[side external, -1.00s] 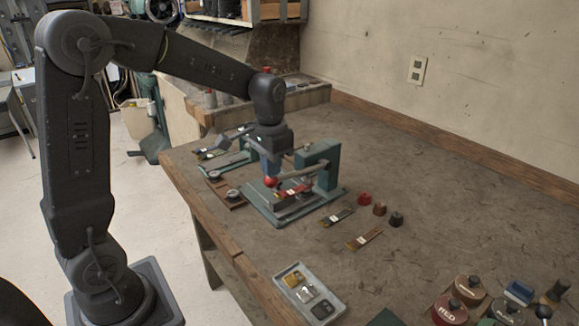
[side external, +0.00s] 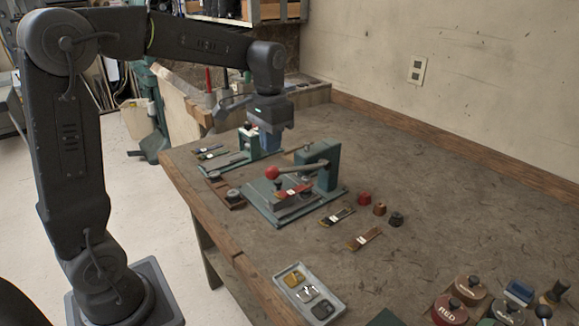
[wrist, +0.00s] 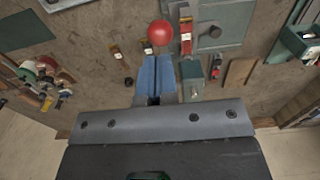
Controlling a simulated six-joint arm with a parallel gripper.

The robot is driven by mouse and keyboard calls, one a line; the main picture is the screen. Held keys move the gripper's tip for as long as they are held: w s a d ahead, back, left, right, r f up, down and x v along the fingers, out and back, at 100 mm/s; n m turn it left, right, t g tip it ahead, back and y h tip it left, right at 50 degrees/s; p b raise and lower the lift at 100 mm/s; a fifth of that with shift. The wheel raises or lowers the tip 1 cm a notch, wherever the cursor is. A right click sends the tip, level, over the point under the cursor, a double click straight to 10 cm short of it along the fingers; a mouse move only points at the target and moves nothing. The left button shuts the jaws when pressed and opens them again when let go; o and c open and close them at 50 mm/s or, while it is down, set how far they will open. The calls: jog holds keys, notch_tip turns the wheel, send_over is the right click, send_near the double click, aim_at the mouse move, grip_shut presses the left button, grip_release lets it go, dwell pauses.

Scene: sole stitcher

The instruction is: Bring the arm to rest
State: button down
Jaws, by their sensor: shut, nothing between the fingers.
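My gripper (side external: 268,138) hangs above the workbench, behind and left of the green stitcher press (side external: 327,165) in the side view. Its two blue fingers are together with nothing between them, as the wrist view (wrist: 155,66) shows. The press has a lever that ends in a red ball (side external: 272,173); the ball also shows in the wrist view (wrist: 160,33), beyond the fingertips. A red piece with a white tag (side external: 292,190) lies on the press bed.
Small tagged strips (side external: 338,216) and red, brown and black knobs (side external: 365,199) lie right of the press. A grey tray (side external: 310,292) sits at the front edge, with several lidded pots (side external: 450,311) at front right. The back right bench is clear.

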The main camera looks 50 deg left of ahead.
jog(key=s+d+t, duration=0.2)
jog(key=s+d, duration=0.2)
jog(key=s, duration=0.4)
jog(key=s+d+t, duration=0.3)
jog(key=s+d, duration=0.1)
jog(key=s, duration=0.5)
jog(key=shift+s+d+r+t, duration=0.15)
jog(key=shift+s+d+t, duration=0.15)
jog(key=shift+d, duration=0.1)
